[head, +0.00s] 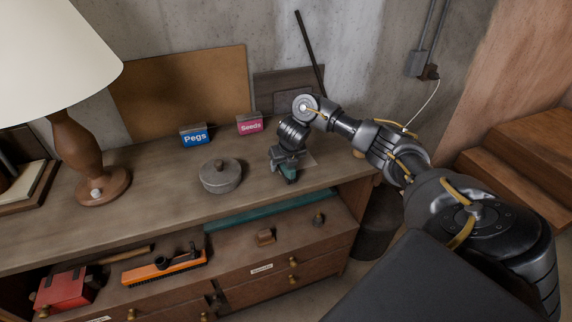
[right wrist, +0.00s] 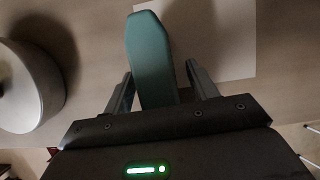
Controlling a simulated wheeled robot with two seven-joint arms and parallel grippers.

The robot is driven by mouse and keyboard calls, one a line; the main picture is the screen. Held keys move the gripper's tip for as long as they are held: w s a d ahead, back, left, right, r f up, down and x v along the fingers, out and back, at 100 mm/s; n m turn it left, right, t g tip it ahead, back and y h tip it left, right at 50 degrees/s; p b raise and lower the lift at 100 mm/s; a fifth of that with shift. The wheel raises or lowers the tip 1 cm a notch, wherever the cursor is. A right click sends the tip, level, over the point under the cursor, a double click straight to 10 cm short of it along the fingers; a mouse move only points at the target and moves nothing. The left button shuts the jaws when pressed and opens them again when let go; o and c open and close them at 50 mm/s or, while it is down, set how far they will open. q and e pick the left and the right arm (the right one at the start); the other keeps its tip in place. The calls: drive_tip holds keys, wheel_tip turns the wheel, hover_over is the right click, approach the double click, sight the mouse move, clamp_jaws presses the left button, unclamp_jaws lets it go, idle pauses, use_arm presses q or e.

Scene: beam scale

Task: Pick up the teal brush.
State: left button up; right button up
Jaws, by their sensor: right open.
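The teal brush (right wrist: 149,50) shows in the right wrist view as a long teal body with a blunt, angled end. My right gripper (right wrist: 160,74) is open, with one finger on each side of the brush and a visible gap at the right finger. In the head view my right gripper (head: 287,165) points down over the bench top, and a small teal part of the brush (head: 289,173) shows under it. The rest of the brush is hidden by the gripper. My left gripper is not in view.
A grey lidded pot (head: 220,177) stands left of the gripper; it also shows in the right wrist view (right wrist: 30,85). A Pegs box (head: 194,136) and a Seeds box (head: 250,124) stand behind. A lamp (head: 92,160) is at left. The bench front edge is near.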

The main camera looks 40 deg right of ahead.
drive_tip(key=c, duration=1.1)
drive_tip(key=shift+c, duration=0.2)
drive_tip(key=shift+r, duration=0.1)
drive_tip(key=shift+r, duration=0.2)
drive_tip(key=shift+w+r, duration=0.1)
drive_tip(key=shift+r, duration=0.2)
wheel_tip(320, 180, up, 3)
drive_tip(key=shift+d+p, duration=0.15)
drive_tip(key=shift+p, duration=0.15)
drive_tip(key=s+a+r+p, duration=0.1)
drive_tip(key=s+a+r, duration=0.2)
drive_tip(key=a, duration=0.3)
drive_tip(key=s+a+r+p, duration=0.2)
drive_tip(key=s+a+r, duration=0.2)
drive_tip(key=a+r, duration=0.2)
drive_tip(key=shift+a+r, duration=0.15)
drive_tip(key=shift+a, duration=0.1)
